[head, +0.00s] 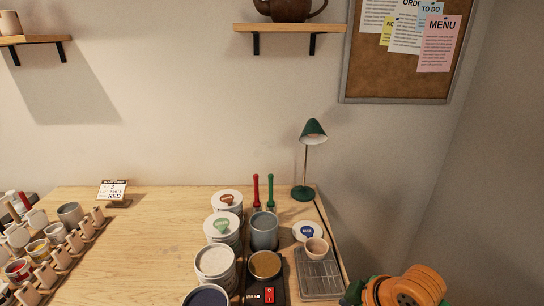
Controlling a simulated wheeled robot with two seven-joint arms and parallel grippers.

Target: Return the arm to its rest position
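An orange and dark green part of my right arm (405,288) shows at the bottom right, just right of the table's edge. No gripper fingers can be made out on it. My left arm and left gripper are outside the view. The wooden table (150,240) fills the lower left and middle.
Stacked lidded pots (215,262), a grey cup (264,230) and a small bowl (317,248) on a metal rack (319,275) crowd the table's right side. A green lamp (305,192) stands behind. A peg rack (75,250) is at left. The middle-left tabletop is clear.

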